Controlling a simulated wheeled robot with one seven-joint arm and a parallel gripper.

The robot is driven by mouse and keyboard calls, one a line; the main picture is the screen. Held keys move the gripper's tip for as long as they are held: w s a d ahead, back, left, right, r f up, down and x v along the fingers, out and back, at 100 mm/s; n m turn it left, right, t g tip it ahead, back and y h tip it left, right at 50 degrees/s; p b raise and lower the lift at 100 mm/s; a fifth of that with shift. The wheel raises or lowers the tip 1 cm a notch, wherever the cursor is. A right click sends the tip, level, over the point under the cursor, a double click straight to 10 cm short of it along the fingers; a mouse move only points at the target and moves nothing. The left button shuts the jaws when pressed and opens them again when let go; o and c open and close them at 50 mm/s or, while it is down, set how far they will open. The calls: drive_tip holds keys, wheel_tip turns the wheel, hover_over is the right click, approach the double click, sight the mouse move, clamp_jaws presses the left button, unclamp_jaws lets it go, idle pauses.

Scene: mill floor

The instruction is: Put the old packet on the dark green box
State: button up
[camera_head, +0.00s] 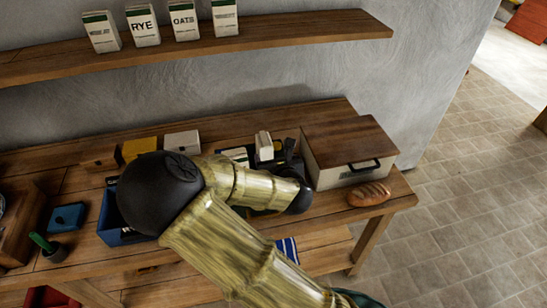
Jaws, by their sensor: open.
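My arm reaches over the workbench, and its dark wrist is close to the left side of the bread bin. My gripper (281,152) is small in view and partly hidden behind my wrist. It is open, near a pale upright block (264,146) whose nature I cannot make out. A pale packet with a dark green band (237,155) lies on the bench just left of it, partly covered by my arm. I cannot tell whether this is the old packet. I cannot make out the dark green box; my arm hides part of the bench.
A bread bin (333,160) with a wooden lid and a loaf (369,194) stand at the bench's right end. Yellow (138,148) and white (182,142) boxes are at the back. A blue tray (112,231) is left. The shelf (290,28) above holds several labelled packets.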

idle(0.3)
drive_tip(key=s+d+f+m+g+h, duration=0.2)
drive_tip(key=d+m, duration=0.5)
drive_tip(key=m, duration=0.2)
drive_tip(key=s+d+f+m+g+h, duration=0.25)
drive_tip(key=d+m, duration=0.35)
drive_tip(key=m, duration=0.4)
drive_tip(key=s+d+r+m+g, duration=0.2)
drive_tip(key=s+r+m+g, duration=0.1)
drive_tip(key=s+m, duration=0.4)
drive_tip(key=s+d+r+m+g, duration=0.2)
drive_tip(key=s+m, duration=0.5)
drive_tip(key=m, duration=0.6)
drive_tip(key=shift+d+r+g+y, duration=0.35)
drive_tip(key=shift+r+g, duration=0.1)
drive_tip(key=shift+r, duration=0.45)
